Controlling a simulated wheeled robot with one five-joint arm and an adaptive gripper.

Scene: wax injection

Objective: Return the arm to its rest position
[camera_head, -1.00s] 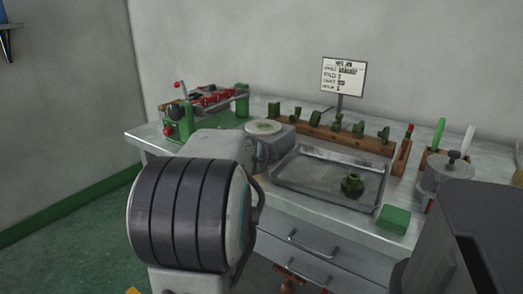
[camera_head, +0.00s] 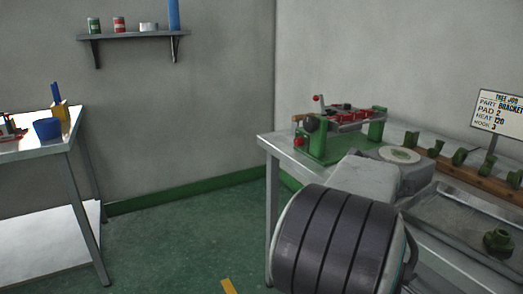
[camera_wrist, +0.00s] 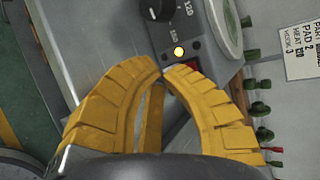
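My arm shows in the head view as a pale link with a dark ribbed joint (camera_head: 338,245), in front of the workbench's left part. My gripper is hidden in the head view. In the wrist view my gripper (camera_wrist: 162,67) has its two yellow fingers curved together, tips meeting or nearly so, with nothing seen held. Beyond the tips is a grey unit (camera_wrist: 205,50) with a black dial, a lit yellow lamp and a red part. I cannot tell how far the tips are from it.
The bench holds a green-and-red fixture (camera_head: 340,130), a round pale pad (camera_head: 399,155), a wooden rack (camera_head: 470,178) of green pieces, and a metal tray (camera_head: 440,212) with a green part (camera_head: 498,241). A job card (camera_head: 500,112) stands behind. Another table (camera_head: 40,148) is left; green floor lies between.

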